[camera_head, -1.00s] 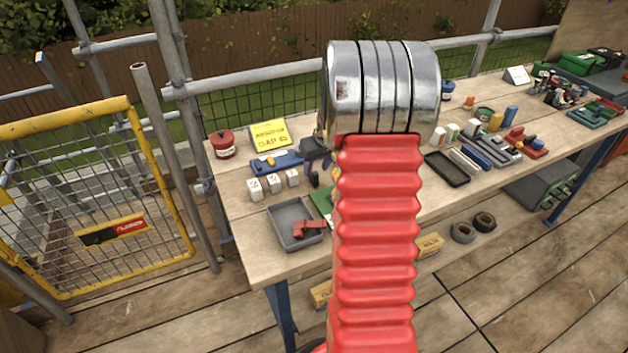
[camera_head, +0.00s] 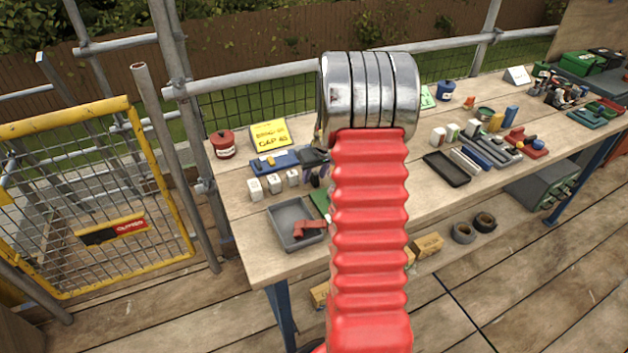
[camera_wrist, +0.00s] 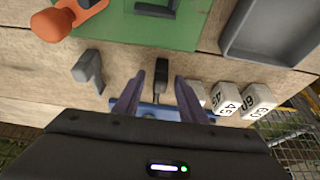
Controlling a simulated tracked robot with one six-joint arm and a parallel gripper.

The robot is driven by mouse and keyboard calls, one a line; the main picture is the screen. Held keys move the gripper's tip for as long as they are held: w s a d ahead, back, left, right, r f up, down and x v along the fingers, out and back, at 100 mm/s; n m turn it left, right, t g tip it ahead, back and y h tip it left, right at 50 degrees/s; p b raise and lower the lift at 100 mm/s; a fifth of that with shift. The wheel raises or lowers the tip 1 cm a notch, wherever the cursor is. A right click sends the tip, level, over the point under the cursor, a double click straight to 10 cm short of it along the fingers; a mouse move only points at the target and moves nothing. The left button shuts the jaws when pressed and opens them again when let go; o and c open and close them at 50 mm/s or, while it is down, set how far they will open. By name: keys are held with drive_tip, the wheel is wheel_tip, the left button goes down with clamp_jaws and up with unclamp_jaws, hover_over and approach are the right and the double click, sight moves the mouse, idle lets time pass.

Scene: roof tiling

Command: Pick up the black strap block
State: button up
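The black strap block (camera_wrist: 161,73) is a small dark upright-looking piece on the wooden bench in the wrist view. My gripper (camera_wrist: 158,82) is open, with its two purple fingers apart on either side of the block's near end. I see a gap between the block and each finger, and cannot tell the exact height. In the head view my gripper (camera_head: 318,180) shows only partly beside my red arm, low over the bench, and the block is hidden there.
A grey angled block (camera_wrist: 88,70) stands left of the fingers. White numbered blocks (camera_wrist: 228,101) stand close on the right. A green mat (camera_wrist: 170,20), an orange-red tool (camera_wrist: 68,20) and a grey tray (camera_wrist: 268,35) lie beyond. A blue tray (camera_head: 275,162) lies behind.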

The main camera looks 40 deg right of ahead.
drive_tip(key=shift+c, duration=0.4)
clamp_jaws()
